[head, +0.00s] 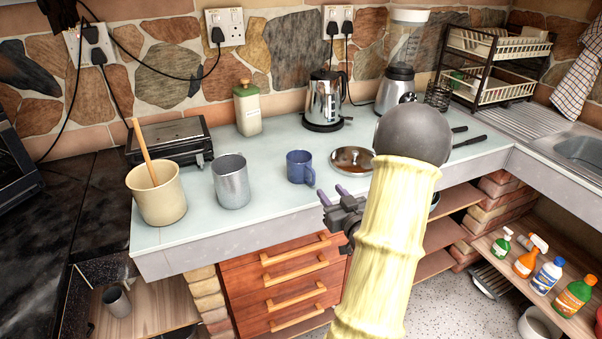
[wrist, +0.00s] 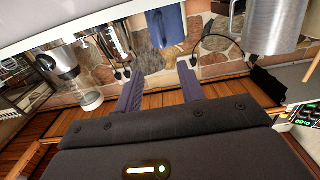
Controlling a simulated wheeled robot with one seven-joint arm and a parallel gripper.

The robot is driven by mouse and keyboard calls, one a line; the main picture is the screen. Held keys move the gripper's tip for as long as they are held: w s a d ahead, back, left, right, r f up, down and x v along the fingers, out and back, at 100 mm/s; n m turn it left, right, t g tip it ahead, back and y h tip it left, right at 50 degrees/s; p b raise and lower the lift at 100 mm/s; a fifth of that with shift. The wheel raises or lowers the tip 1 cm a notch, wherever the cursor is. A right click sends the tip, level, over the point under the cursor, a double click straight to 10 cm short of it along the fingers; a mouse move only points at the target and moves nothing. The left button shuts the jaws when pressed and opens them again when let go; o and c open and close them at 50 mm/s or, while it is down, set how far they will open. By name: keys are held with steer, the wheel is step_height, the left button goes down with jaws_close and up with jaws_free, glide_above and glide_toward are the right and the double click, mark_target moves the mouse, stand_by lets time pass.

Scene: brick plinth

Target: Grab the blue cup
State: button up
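The blue cup (head: 300,167) stands upright on the pale counter, with its handle toward the right in the head view. In the wrist view the blue cup (wrist: 167,28) shows beyond the fingers, cut by the top edge of the picture. My gripper (head: 332,194) is near the counter's front edge, to the right of the cup and nearer the camera. In the wrist view the two fingers of my gripper (wrist: 160,76) are spread apart with nothing between them. The gripper is open and not touching the cup.
A grey metal mug (head: 231,182) stands left of the cup, and a beige pot (head: 158,200) with a wooden spoon is further left. A round metal lid (head: 352,160) lies close on the cup's right. A kettle (head: 324,98) and blender (head: 398,85) stand behind.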

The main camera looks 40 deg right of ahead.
mark_target(313, 173)
steer(key=x, duration=0.6)
steer(key=shift+p, duration=0.35)
steer(key=x, duration=0.3)
steer(key=p+x, duration=0.1)
steer(key=x, duration=0.1)
steer(key=shift+w+a, duration=0.15)
steer(key=shift+a, duration=0.2)
jaws_close()
